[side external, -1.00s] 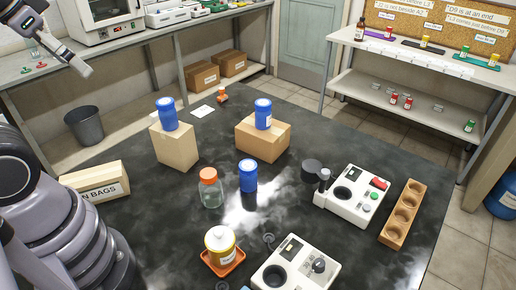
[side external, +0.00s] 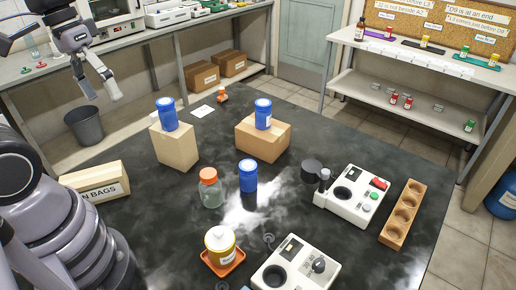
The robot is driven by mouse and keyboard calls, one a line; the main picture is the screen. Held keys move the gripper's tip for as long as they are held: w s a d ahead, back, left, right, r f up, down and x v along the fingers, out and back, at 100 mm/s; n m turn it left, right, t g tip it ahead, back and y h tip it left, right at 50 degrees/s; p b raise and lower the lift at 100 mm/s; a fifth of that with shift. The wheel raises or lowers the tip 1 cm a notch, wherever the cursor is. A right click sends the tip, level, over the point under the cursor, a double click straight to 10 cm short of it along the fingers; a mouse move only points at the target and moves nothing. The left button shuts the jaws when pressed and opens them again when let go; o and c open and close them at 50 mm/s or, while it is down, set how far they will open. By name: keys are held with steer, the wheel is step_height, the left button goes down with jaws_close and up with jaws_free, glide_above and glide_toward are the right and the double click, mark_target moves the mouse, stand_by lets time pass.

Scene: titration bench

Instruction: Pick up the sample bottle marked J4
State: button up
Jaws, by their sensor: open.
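My gripper (side external: 99,96) is open and empty, high at the upper left, well away from the bottles. One blue bottle (side external: 166,114) stands upright on a tall cardboard box. A second blue bottle (side external: 263,113) stands on a wider cardboard box. A third blue bottle (side external: 248,176) stands directly on the dark bench, beside a clear jar with an orange lid (side external: 210,188). Small labels show on the blue bottles, but their marks are too small to read, so I cannot tell which is J4.
The tall box (side external: 175,148) and wide box (side external: 263,140) rise from the bench (side external: 330,130). An amber bottle (side external: 221,243) sits in an orange tray (side external: 225,266) at the front. Two white instruments (side external: 352,197) (side external: 296,267) and a wooden rack (side external: 402,214) stand to the right.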

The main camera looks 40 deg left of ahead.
steer(key=w+d+f+n+g+h, duration=0.3)
steer(key=f+n+g+h, duration=0.1)
steer(key=f+h, duration=0.1)
steer(key=n+t+h, duration=0.8)
steer(key=n+t, duration=0.3)
steer(key=n, duration=0.6)
glide_above(208, 173)
steer(key=v, duration=0.3)
step_height(208, 173, down, 16)
steer(key=f, duration=0.2)
steer(key=d+f, duration=0.1)
steer(key=f, duration=0.4)
steer(key=shift+w+d+f, duration=0.3)
steer(key=shift+w+d, duration=0.1)
steer(key=shift+w+d+n, duration=0.3)
steer(key=shift+d, duration=0.2)
steer(key=c, duration=1.3)
